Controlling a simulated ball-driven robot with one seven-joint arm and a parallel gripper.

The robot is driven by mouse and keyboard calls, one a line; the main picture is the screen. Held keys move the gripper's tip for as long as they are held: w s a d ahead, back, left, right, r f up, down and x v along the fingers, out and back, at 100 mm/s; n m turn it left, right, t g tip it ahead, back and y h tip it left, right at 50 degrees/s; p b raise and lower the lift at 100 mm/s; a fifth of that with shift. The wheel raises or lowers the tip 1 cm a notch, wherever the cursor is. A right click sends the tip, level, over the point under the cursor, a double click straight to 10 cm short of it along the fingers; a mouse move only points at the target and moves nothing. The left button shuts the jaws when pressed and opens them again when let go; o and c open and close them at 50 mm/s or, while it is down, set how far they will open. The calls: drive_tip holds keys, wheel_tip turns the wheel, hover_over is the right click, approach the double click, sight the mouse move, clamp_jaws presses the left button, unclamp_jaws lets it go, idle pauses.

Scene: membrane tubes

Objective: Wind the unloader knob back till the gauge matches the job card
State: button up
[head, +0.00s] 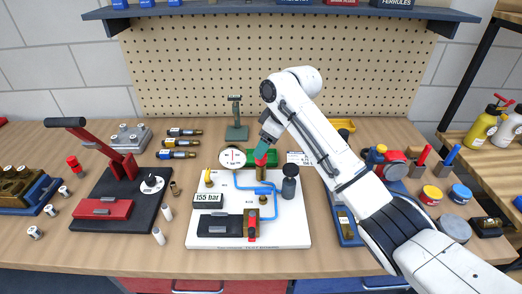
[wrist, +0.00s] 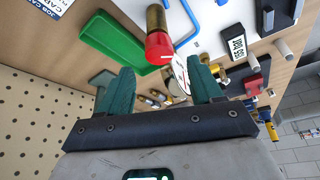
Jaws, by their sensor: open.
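The red unloader knob (head: 260,162) tops a brass body on the white test board (head: 292,225). In the wrist view the knob (wrist: 159,47) lies just beyond and between my gripper's green fingertips (wrist: 160,78). My gripper (head: 263,150) is open, right above the knob, with a gap on both sides; contact cannot be told. The round white gauge (head: 232,158) stands left of the knob; its needle is too small to read. It shows partly behind the knob (wrist: 179,76) in the wrist view. A plate (head: 208,198) reads 155 bar.
A blue pipe (head: 262,188) and a dark cylinder (head: 290,188) stand close to the knob. A green tray (head: 262,157) and a green stand (head: 236,128) are behind. A red-handled press (head: 105,150) is left. Pegboard (head: 280,65) closes off the back.

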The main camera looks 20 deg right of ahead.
drive_tip(key=shift+x, duration=2)
drive_tip(key=shift+d, duration=0.1)
drive_tip(key=shift+c, duration=0.2)
drive_tip(key=c, duration=1)
drive_tip(key=shift+n, duration=0.6)
drive_tip(key=o, duration=1)
drive_tip(key=shift+o, duration=0.2)
drive_tip(key=b+v, duration=0.1)
drive_tip(key=v, duration=1)
drive_tip(key=shift+w, duration=0.15)
